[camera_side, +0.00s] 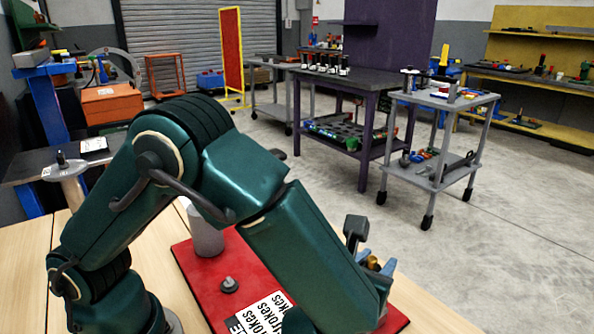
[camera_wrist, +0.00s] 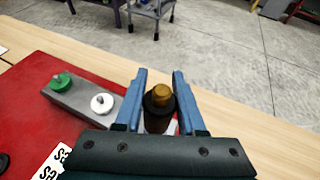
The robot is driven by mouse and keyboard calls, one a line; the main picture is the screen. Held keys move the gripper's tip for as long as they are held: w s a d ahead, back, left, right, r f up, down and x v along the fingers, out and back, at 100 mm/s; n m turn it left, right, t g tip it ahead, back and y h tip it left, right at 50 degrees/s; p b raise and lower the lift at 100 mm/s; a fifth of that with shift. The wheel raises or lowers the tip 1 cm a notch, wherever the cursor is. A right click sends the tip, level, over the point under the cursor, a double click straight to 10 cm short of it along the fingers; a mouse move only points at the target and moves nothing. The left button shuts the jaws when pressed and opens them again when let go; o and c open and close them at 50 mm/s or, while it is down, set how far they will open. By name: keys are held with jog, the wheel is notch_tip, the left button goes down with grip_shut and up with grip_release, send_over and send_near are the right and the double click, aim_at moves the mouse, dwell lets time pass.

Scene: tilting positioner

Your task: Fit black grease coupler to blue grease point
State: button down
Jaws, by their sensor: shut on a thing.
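My gripper (camera_wrist: 160,80) has blue fingers and is shut on the black grease coupler (camera_wrist: 157,118), a dark cylinder with a brass-coloured end. In the side view my gripper (camera_side: 374,262) is at the right end of my green arm, mostly hidden behind it. A grey block on the red plate (camera_wrist: 30,90) carries a green grease point (camera_wrist: 62,81) and a white grease point (camera_wrist: 102,104), left of the gripper in the wrist view. I cannot make out a blue grease point in either view.
The red plate (camera_side: 190,262) lies on a wooden table (camera_side: 150,262). It bears a grey cylinder (camera_side: 206,236), a small grey fitting (camera_side: 229,285) and a printed label (camera_side: 265,312). My arm hides much of the plate. A grey cart (camera_side: 445,100) stands beyond on the floor.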

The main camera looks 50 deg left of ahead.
jog(key=shift+c, duration=2.1)
grip_release()
jog(key=shift+v, duration=2.55)
